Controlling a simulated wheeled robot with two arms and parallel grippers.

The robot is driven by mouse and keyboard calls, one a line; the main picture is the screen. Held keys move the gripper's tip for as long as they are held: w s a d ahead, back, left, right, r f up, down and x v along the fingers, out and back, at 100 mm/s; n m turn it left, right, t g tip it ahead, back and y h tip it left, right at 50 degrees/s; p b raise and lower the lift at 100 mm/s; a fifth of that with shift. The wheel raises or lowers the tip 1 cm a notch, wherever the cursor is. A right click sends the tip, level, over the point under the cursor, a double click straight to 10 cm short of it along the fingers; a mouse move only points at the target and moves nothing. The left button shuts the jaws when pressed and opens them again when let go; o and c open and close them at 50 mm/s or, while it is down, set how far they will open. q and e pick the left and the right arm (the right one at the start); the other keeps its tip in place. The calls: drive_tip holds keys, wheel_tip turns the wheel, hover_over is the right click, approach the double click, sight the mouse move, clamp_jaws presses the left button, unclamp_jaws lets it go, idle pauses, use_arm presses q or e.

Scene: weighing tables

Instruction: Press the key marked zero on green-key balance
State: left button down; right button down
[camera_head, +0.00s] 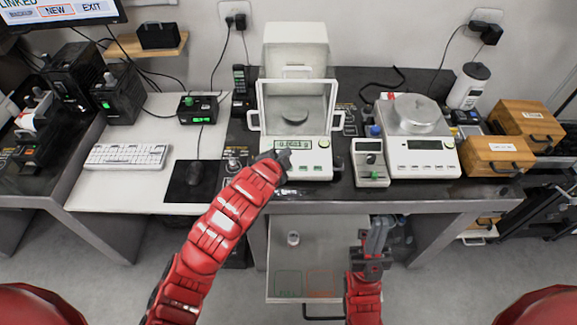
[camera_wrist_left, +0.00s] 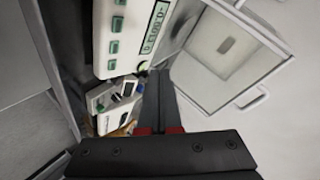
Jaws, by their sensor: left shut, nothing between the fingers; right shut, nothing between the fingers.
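The green-key balance (camera_head: 318,168) stands at the middle of the dark bench, with a glass draft shield and a lit display (camera_head: 293,145). In the left wrist view its front panel (camera_wrist_left: 128,45) is turned on its side. It shows several green keys (camera_wrist_left: 113,47) and a lit round green button (camera_wrist_left: 143,66). The key markings are too small to read. My left gripper (camera_head: 283,158) is shut and empty, over the left part of the panel, hiding some of it. Its fingers (camera_wrist_left: 159,78) show in the wrist view; contact cannot be told. My right gripper (camera_head: 380,222) is shut and empty, low over the pull-out shelf.
A second balance (camera_head: 425,160) with a round pan and a small grey device (camera_head: 370,172) stand to the right. Wooden boxes (camera_head: 497,155) are farther right. A keyboard (camera_head: 126,156) and mouse (camera_head: 194,173) lie left. The pull-out shelf (camera_head: 335,250) carries a small container (camera_head: 293,238).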

use_arm(q)
drive_tip(key=shift+w+f+b, duration=0.45)
drive_tip(key=shift+f+b, duration=0.4)
drive_tip(key=shift+f, duration=0.55)
drive_tip(key=shift+w+f+b, duration=0.4)
drive_tip(key=shift+f+b, duration=0.45)
drive_tip(key=shift+f, duration=0.55)
drive_tip(key=shift+w+f+b, duration=0.45)
drive_tip(key=shift+f+b, duration=0.4)
drive_tip(key=shift+f, duration=0.55)
drive_tip(key=shift+w+f+b, duration=0.1)
drive_tip(key=shift+f+b, duration=0.2)
drive_tip(key=shift+f, duration=0.05)
drive_tip(key=shift+w+f+b, duration=0.1)
drive_tip(key=shift+f+b, duration=0.2)
drive_tip(key=shift+f, duration=0.1)
drive_tip(key=shift+r, duration=0.1)
drive_tip(key=shift+s+r+p, duration=0.25)
drive_tip(key=shift+r+p, duration=0.15)
drive_tip(key=shift+r, duration=0.3)
